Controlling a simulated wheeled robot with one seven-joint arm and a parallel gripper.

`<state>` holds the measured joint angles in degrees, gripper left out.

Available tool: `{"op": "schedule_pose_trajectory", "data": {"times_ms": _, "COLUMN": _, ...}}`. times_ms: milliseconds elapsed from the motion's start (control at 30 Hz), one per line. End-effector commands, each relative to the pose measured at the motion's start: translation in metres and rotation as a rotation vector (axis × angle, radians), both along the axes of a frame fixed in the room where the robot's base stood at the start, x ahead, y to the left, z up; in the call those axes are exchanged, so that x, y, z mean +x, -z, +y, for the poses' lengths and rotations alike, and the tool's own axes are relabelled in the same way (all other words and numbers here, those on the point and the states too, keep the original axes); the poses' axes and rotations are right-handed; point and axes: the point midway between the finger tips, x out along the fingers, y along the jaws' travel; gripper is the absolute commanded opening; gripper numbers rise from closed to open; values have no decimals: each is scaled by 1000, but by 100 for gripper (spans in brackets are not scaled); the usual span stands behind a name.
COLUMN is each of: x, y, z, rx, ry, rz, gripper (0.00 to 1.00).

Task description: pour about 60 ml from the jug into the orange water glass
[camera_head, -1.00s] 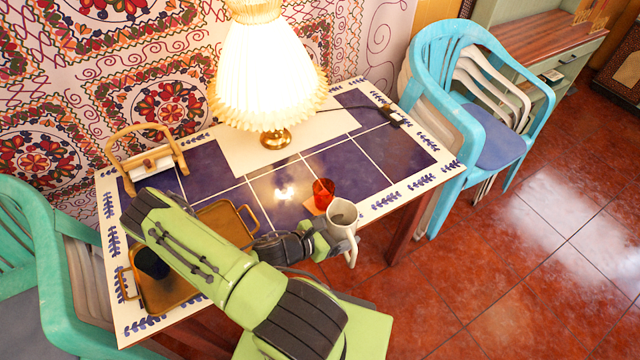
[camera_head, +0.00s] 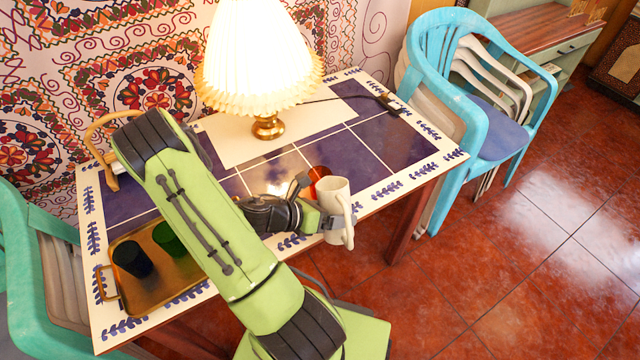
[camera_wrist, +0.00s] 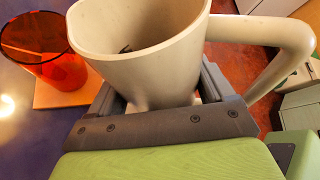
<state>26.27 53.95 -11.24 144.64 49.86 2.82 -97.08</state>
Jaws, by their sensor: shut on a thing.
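The jug (camera_head: 334,190) is off-white with a large handle. My gripper (camera_head: 322,222) is shut on its body and holds it near the table's front edge, to the front right of the orange glass. In the wrist view the jug (camera_wrist: 150,62) stands between my fingers, with its handle to the right; I cannot tell its liquid level. The orange water glass (camera_head: 318,174) is see-through and partly hidden behind the jug. In the wrist view the glass (camera_wrist: 42,48) stands upright on an orange coaster (camera_wrist: 60,92), left of the jug and close to its rim.
A lit lamp (camera_head: 262,70) stands at the back of the tiled table (camera_head: 400,145). A golden tray (camera_head: 180,285) holds a dark cup (camera_head: 131,258) and a green cup (camera_head: 170,238) at the left. A blue chair (camera_head: 440,90) stands right of the table.

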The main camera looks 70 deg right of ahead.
Motion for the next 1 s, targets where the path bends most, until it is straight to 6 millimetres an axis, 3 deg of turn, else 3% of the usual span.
{"op": "schedule_pose_trajectory", "data": {"times_ms": 67, "x": 3, "y": -11, "z": -5, "rx": 62, "ry": 3, "rz": 46, "gripper": 23}}
{"op": "schedule_pose_trajectory", "data": {"times_ms": 700, "x": 7, "y": -4, "z": -10, "rx": 262, "ry": 1, "rz": 188, "gripper": 23}}
{"op": "schedule_pose_trajectory", "data": {"times_ms": 1000, "x": 6, "y": -11, "z": -9, "rx": 326, "ry": 2, "rz": 234, "gripper": 23}}
